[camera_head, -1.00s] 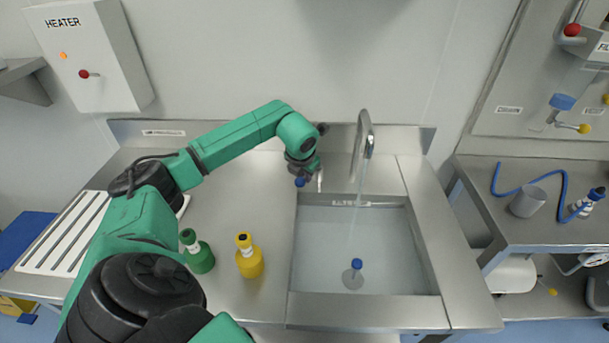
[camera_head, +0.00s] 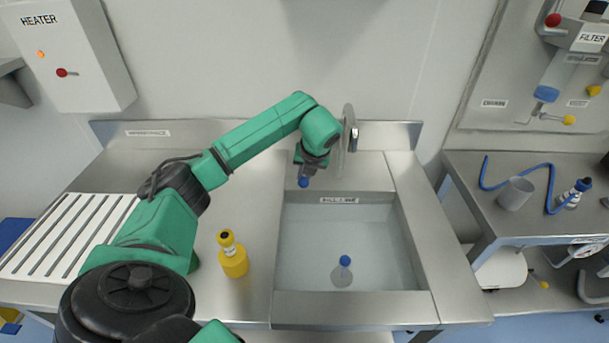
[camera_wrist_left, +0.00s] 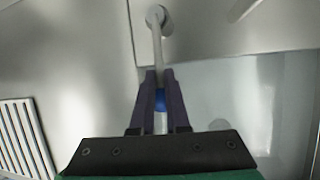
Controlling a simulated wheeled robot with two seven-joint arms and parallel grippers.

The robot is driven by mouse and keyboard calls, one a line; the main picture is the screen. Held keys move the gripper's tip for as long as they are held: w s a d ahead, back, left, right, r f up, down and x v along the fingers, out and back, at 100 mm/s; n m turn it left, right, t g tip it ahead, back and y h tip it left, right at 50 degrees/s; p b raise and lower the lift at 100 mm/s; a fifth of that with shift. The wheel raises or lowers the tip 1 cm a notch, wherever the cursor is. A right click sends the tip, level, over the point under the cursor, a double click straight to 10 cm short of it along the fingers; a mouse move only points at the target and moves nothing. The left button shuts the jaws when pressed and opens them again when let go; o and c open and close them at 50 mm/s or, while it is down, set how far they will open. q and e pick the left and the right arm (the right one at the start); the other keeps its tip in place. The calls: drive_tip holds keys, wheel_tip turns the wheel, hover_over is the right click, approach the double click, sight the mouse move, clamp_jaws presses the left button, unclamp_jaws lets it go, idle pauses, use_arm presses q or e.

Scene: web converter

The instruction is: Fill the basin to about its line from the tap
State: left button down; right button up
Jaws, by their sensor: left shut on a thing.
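The steel basin (camera_head: 423,258) is set in the counter, with a FILL LINE label (camera_head: 339,200) on its back inner wall. Pale water (camera_head: 380,250) stands in it, its far edge seeming close under the label. The tap spout (camera_head: 351,128) rises behind the basin, partly hidden by my arm; I see no stream below it. My left gripper (camera_head: 304,180) is at the back left of the basin, shut on the blue-ended tap lever (camera_head: 303,182). The wrist view shows the lever (camera_wrist_left: 157,50) running between the fingers. My right gripper is out of view.
A blue-capped clear bottle (camera_head: 342,272) is in the basin. A yellow bottle (camera_head: 233,260) stands on the counter left of it. A slotted white rack (camera_head: 65,235) lies farther left. A side bench at right holds a grey cup (camera_head: 515,193) and blue hose (camera_head: 551,185).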

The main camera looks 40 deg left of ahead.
use_arm(q)
drive_tip(key=shift+s+d+f, duration=0.2)
drive_tip(key=shift+s+f, duration=0.05)
drive_tip(key=shift+f, duration=0.1)
drive_tip(key=c, duration=1.1)
unclamp_jaws()
drive_tip(key=shift+o, duration=0.9)
drive_tip(key=shift+w, duration=0.15)
drive_tip(key=shift+r, duration=0.25)
drive_tip(key=shift+d+r, duration=0.15)
drive_tip(key=shift+r, duration=0.3)
drive_tip(key=p+v, duration=0.1)
drive_tip(key=v, duration=1.2)
drive_tip(key=shift+r, duration=0.25)
